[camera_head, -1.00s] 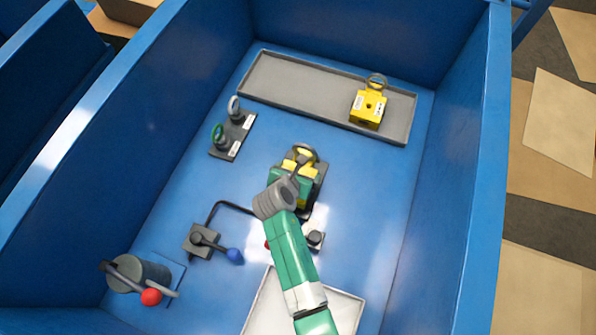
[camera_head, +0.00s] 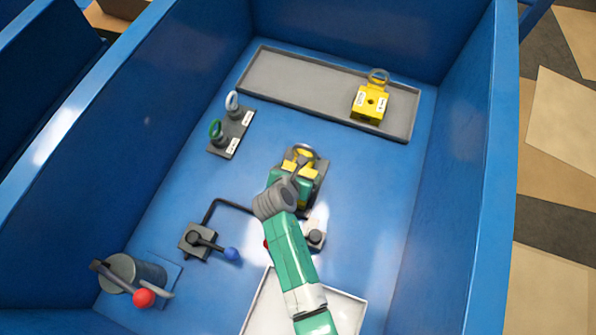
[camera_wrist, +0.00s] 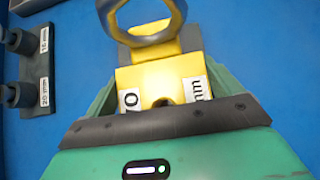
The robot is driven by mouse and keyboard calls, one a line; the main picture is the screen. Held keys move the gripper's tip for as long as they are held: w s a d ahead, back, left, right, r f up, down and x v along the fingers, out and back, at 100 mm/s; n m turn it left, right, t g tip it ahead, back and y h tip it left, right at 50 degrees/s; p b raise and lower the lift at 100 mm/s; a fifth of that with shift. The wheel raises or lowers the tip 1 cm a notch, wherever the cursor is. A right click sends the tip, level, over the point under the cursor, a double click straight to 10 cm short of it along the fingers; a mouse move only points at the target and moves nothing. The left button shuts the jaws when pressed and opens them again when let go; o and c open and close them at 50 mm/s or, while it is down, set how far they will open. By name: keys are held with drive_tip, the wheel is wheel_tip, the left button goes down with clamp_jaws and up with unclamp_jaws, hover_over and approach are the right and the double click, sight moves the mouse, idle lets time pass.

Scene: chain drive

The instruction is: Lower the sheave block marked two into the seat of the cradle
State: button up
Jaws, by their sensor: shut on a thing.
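A yellow sheave block (camera_head: 301,157) with a metal ring on top is held in my gripper (camera_head: 294,176). In the wrist view the block (camera_wrist: 160,78) sits between the green fingers of my gripper (camera_wrist: 160,98). Its white labels are partly hidden; one ends in what looks like "O", the other in "mm". A dark base (camera_head: 320,172), which looks like the cradle, shows beside and beneath the held block. The seat is hidden, so I cannot tell whether the block touches it. A second yellow block (camera_head: 370,102) with a ring stands in the grey tray; its marking is unreadable.
The long grey tray (camera_head: 300,78) lies at the back. A dark plate (camera_head: 231,134) with two upright rings is at left. A lever with a blue knob (camera_head: 231,254) and a crank with a red knob (camera_head: 144,298) stand front left. Blue walls surround everything; floor right of the cradle is clear.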

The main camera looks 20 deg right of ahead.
drive_tip(key=shift+w+f, duration=0.1)
drive_tip(key=shift+f, duration=0.15)
drive_tip(key=o, duration=1.5)
drive_tip(key=shift+c, duration=0.2)
drive_tip(key=shift+f, duration=0.1)
drive_tip(key=p+v, duration=0.4)
drive_tip(key=v, duration=0.3)
drive_tip(key=shift+w, duration=0.1)
drive_tip(key=shift+s+a+r+p, duration=0.2)
drive_tip(key=shift+s+r+p, duration=0.1)
drive_tip(key=shift+r, duration=0.1)
